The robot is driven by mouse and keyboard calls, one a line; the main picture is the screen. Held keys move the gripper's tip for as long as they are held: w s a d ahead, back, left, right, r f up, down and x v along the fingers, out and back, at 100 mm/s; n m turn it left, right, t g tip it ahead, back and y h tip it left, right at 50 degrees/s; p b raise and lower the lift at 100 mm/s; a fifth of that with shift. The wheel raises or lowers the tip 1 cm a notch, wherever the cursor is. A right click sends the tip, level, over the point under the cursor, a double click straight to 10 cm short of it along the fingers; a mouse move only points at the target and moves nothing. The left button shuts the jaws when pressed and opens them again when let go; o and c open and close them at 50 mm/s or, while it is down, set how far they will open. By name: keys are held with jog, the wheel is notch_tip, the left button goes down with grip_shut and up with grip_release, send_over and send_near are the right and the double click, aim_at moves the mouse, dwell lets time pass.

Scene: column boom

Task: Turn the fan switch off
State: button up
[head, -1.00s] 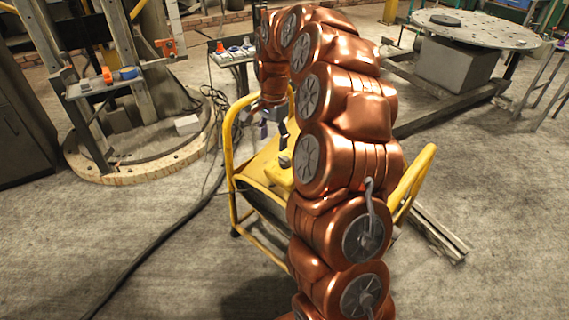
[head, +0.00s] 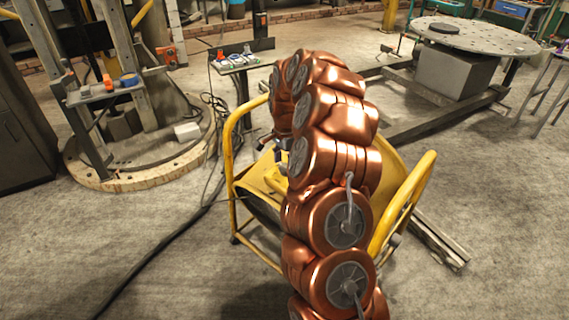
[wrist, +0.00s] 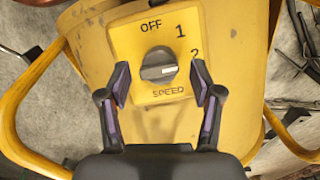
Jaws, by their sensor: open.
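The fan switch (wrist: 158,66) is a dark round knob with a raised grip bar on a yellow plate (wrist: 125,40) in the wrist view. The plate reads OFF above the knob, 1 at upper right, 2 at right and SPEED below. The bar lies nearly level, with a pale mark at its right end, roughly on the side of the 2. My gripper (wrist: 161,83) is open, one finger to each side of the knob, with gaps showing. In the head view my arm hides the knob and most of the gripper; the yellow fan (head: 238,180) stands on the floor.
Yellow tube rails (head: 405,205) flank the fan. A black cable (head: 160,245) runs over the floor at left. A small table (head: 235,62) with items stands behind. Metal bars (head: 437,238) lie at right.

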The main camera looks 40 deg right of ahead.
jog(key=shift+f, duration=0.4)
jog(key=c, duration=1.1)
